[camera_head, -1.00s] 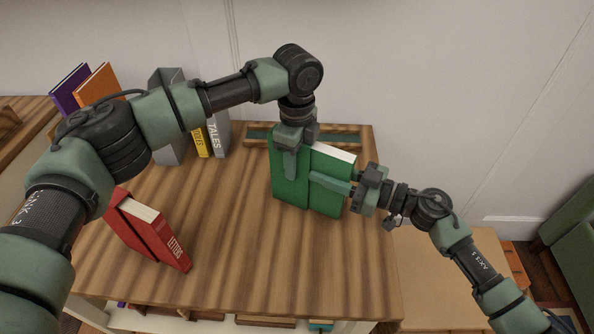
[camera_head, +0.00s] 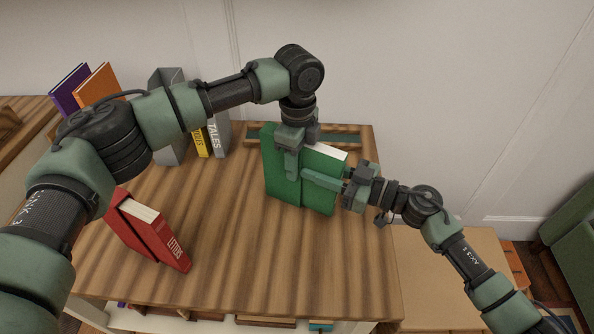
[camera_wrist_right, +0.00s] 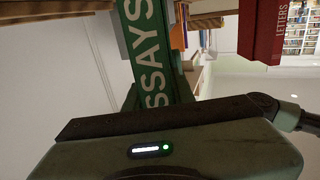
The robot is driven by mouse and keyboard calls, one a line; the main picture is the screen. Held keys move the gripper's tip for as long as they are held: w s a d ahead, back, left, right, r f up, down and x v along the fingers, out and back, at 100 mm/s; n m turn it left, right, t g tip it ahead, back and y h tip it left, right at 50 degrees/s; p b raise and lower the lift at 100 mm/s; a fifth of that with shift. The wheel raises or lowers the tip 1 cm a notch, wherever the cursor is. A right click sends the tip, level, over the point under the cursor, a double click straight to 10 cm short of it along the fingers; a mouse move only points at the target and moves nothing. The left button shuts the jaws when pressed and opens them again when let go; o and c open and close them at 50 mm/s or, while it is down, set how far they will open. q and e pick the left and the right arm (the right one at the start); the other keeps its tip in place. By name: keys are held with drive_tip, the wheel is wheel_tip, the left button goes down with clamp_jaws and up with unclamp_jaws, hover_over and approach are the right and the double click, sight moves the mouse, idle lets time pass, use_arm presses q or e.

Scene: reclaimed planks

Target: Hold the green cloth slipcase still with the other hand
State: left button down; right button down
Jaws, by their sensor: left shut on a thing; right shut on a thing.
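The green cloth slipcase (camera_head: 272,165) stands upright on the wooden table, with a green book (camera_head: 322,200) sticking out of its right side. White page edges show along the book's top. My left gripper (camera_head: 291,174) reaches down from above and is shut on the slipcase, one finger lying down its front face. My right gripper (camera_head: 310,178) comes from the right and is shut on the book, one finger across its front. In the right wrist view the book's spine (camera_wrist_right: 152,45) reads "ESSAYS" between the fingers. The rear fingers are hidden in the head view.
A red slipcase with a red "LETTERS" book (camera_head: 165,247) stands at the table's front left. A grey holder (camera_head: 168,140) with yellow and grey books stands at the back left. A shallow wooden tray (camera_head: 352,137) lies behind the slipcase. The table's (camera_head: 240,265) front middle is clear.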

drive_tip(key=c, duration=0.9)
unclamp_jaws()
drive_tip(key=shift+s+a+r, duration=0.1)
drive_tip(key=shift+s+a, duration=0.05)
drive_tip(key=shift+a, duration=0.2)
drive_tip(key=shift+o, duration=0.2)
drive_tip(key=shift+s, duration=0.1)
drive_tip(key=v, duration=0.7)
drive_tip(key=shift+d, duration=0.25)
drive_tip(key=o, duration=0.6)
drive_tip(key=shift+c, duration=0.2)
drive_tip(key=v, duration=1.2)
